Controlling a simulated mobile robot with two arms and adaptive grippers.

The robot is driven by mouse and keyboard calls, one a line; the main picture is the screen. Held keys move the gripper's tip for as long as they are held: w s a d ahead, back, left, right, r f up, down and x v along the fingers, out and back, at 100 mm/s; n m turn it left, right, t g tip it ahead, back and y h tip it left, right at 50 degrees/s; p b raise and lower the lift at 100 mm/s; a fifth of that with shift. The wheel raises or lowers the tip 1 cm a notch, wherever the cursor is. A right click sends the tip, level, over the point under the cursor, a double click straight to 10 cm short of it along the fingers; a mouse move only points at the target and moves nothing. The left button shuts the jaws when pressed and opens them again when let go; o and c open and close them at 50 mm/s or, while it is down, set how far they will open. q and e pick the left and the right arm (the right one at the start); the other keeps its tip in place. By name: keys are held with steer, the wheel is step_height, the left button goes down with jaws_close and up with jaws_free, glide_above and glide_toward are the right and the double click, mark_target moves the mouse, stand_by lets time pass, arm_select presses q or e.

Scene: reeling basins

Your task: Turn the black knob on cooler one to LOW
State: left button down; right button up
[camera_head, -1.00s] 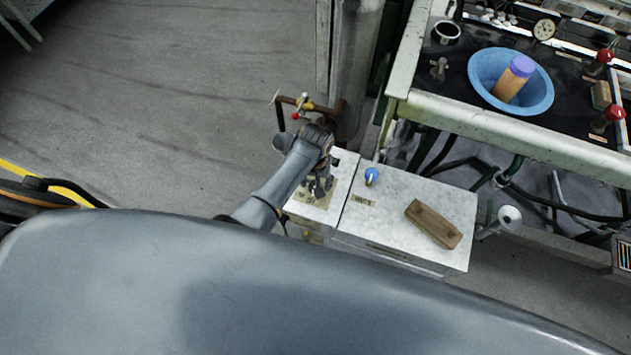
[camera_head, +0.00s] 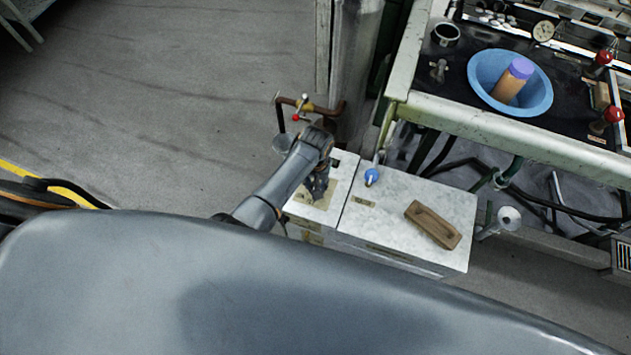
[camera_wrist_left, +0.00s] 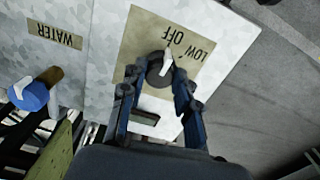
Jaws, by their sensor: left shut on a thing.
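The black knob (camera_wrist_left: 157,72) stands on a tan plate (camera_wrist_left: 140,35) on the white cooler top, seen in the left wrist view. Its white pointer aims at about the OFF lettering, with LOW to the right of it. My left gripper (camera_wrist_left: 157,85) is shut on the knob, one finger on each side. In the head view my left gripper (camera_head: 316,190) is over the plate on the left white cabinet (camera_head: 346,162) and hides the knob. My right gripper is not in view.
A blue knob (camera_head: 371,176) by a WATER label and a wooden block (camera_head: 433,224) are on the right white top (camera_head: 408,190). A pipe with a red-tipped valve (camera_head: 297,112) stands behind the arm. A bench with a blue basin (camera_head: 540,98) is at the upper right.

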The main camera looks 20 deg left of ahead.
arm_select(q)
steer(key=m+p, duration=0.2)
steer(key=m, duration=0.1)
steer(key=shift+r+m, duration=0.1)
steer(key=shift+m, duration=0.2)
steer(key=m+p, duration=0.1)
steer(key=m, duration=0.3)
steer(key=shift+m, duration=0.3)
steer(key=c, duration=1)
jaws_free()
step_height(320, 180, up, 12)
steer(key=shift+f, duration=0.1)
